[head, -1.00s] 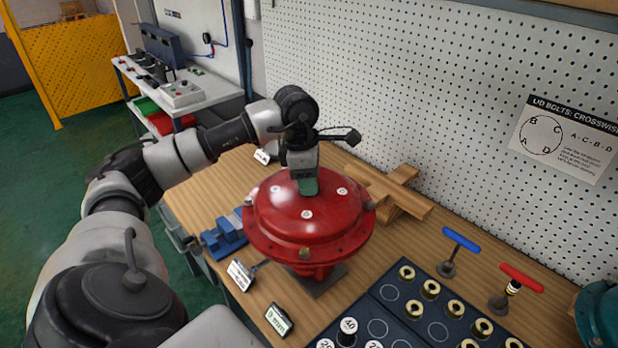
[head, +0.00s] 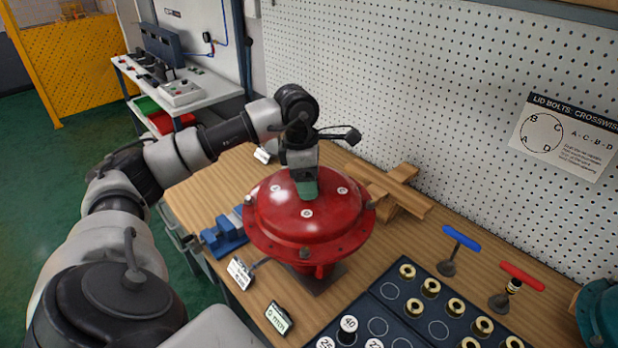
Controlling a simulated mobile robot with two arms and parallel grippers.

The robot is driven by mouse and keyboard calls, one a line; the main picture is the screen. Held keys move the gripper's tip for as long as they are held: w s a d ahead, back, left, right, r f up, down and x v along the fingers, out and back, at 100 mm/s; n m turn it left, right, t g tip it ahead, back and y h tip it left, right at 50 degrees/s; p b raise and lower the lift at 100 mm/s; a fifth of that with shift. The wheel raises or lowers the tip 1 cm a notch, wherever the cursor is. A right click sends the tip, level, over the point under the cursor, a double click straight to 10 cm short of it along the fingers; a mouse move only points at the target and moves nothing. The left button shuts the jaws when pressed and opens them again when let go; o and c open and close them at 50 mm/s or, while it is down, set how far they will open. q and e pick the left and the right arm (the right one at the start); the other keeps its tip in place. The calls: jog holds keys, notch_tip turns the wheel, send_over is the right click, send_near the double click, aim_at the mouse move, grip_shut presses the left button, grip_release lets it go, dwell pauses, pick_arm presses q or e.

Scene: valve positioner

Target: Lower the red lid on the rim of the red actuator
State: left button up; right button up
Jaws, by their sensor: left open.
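The red lid (head: 275,217) is a shiny dome with a wide flange, and it sits level over the red actuator (head: 318,270). The actuator's lower body and stand show below the flange. From this angle the lid's flange hides the rim, and I cannot tell whether any gap is left between them. My left gripper (head: 306,188) points down at the top centre of the lid, with its greenish fingertips at the dome. It is open, and the fingertips hide whatever is between them. My right gripper is not in view.
A wooden cradle (head: 405,205) lies behind the lid, and a blue vise (head: 225,234) is at its left. A dark tray (head: 395,318) of brass rings and weights lies in front right. Blue (head: 461,238) and red (head: 522,276) T-handles stand at the right.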

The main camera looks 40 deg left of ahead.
pick_arm(q)
notch_tip(320, 180, up, 11)
jog(key=s+a+b, duration=0.1)
jog(key=shift+f, duration=0.15)
jog(key=shift+a+f, duration=0.1)
dwell(0.5)
